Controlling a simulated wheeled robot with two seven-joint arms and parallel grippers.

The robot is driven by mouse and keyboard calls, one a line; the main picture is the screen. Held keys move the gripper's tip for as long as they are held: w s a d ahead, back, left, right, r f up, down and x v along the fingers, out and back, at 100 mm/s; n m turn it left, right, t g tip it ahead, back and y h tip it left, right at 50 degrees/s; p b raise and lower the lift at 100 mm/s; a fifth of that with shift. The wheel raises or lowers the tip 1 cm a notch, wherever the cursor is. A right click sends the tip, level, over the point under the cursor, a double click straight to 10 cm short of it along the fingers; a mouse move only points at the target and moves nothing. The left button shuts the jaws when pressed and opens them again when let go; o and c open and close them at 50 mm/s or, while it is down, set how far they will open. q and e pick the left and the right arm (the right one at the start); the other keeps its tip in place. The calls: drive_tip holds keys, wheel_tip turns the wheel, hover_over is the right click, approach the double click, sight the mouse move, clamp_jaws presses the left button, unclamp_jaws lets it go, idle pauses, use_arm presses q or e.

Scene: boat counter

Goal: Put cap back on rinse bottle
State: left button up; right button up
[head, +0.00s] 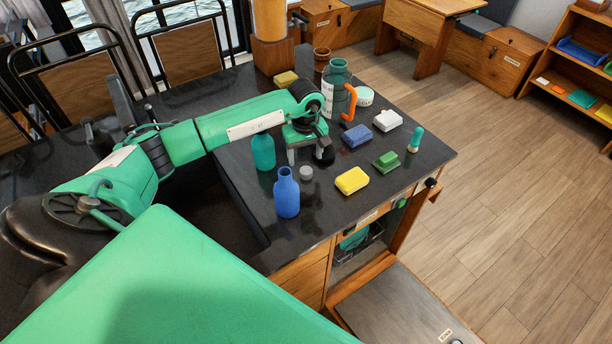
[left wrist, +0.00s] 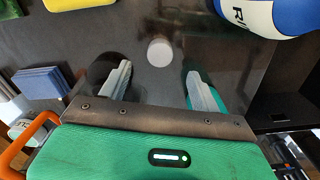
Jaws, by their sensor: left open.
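The blue rinse bottle (head: 287,193) stands upright near the counter's front left edge, with a bare neck on top. A small grey round cap (head: 306,172) lies on the counter just right of the bottle. In the left wrist view the cap (left wrist: 159,52) lies ahead of the fingertips, between their lines. My left gripper (head: 308,156) is open and empty, pointing down just behind the cap; its fingers (left wrist: 160,82) are apart. My right gripper is not seen.
A teal bottle (head: 263,152) stands left of my gripper. A clear jug with an orange handle (head: 349,105) stands behind.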

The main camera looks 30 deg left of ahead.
sight(306, 170)
use_arm(q)
drive_tip(key=shift+f, duration=0.1)
drive_tip(key=f+b, duration=0.1)
drive_tip(key=f, duration=0.4)
drive_tip(key=shift+d+f, duration=0.1)
drive_tip(key=shift+d, duration=0.1)
drive_tip(key=c, duration=1)
